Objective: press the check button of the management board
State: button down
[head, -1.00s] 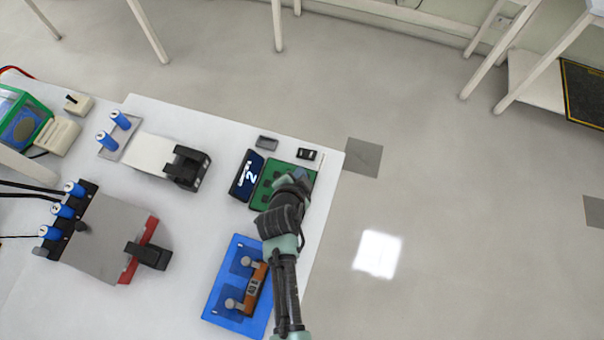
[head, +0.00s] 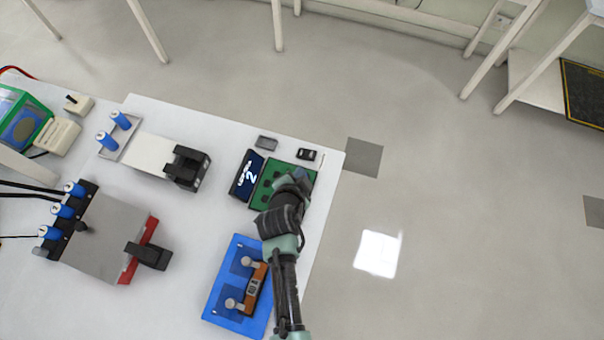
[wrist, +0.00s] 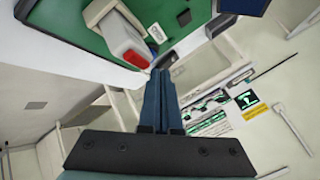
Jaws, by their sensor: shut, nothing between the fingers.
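The green board (head: 270,174), which looks like the management board, lies near the right edge of the white table. My gripper (head: 296,182) is over its right part and hides some of it. In the wrist view the green board (wrist: 85,20) fills the upper left. It carries a pale block with a red end (wrist: 134,58), a small white label (wrist: 158,33) and dark squares. My gripper's fingers (wrist: 163,78) are together and empty, their tips near the red end. I cannot tell which part is the check button, or whether the tips touch the board.
A dark display showing "2" (head: 246,176) is left of the board. A small grey tray (head: 266,143) and a small black part (head: 306,154) lie behind it. A blue fixture (head: 225,292) with an orange piece is in front. The table's right edge is close.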

jog(key=shift+f+b, duration=0.45)
jog(key=shift+b, duration=0.1)
jog(key=shift+f+b, duration=0.45)
jog(key=shift+b, duration=0.05)
dwell(0.5)
jog(key=shift+r, duration=0.1)
jog(key=shift+r+p, duration=0.65)
jog(key=shift+r, duration=0.15)
notch_tip(320, 180, up, 5)
jog(key=p, duration=0.4)
dwell(1.0)
